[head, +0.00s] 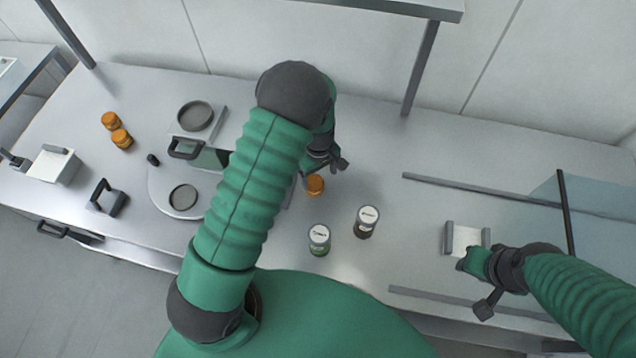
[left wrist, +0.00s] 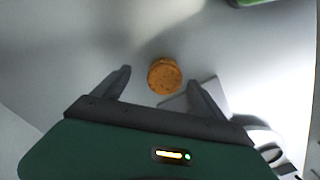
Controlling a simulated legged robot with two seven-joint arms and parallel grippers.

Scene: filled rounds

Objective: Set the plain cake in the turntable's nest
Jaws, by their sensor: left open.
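The plain cake (head: 315,185), a small orange-brown round, lies on the worktop right of my left forearm. My left gripper (head: 326,170) is open just above and beside it. In the left wrist view the cake (left wrist: 164,76) shows ahead between the two spread fingertips (left wrist: 160,82), with clear gaps on both sides. The turntable (head: 160,199) is a pale rounded plate on the left, its right part hidden by my left arm. Its visible nest (head: 183,198) is a dark round recess and looks empty. My right gripper (head: 476,286) has its fingers apart and looks empty.
A dark round dish (head: 195,115) sits on a stand behind the turntable. Two labelled jars, one green (head: 319,240) and one dark (head: 366,221), stand in front of the cake. A white pad (head: 466,240) lies between rails on the right.

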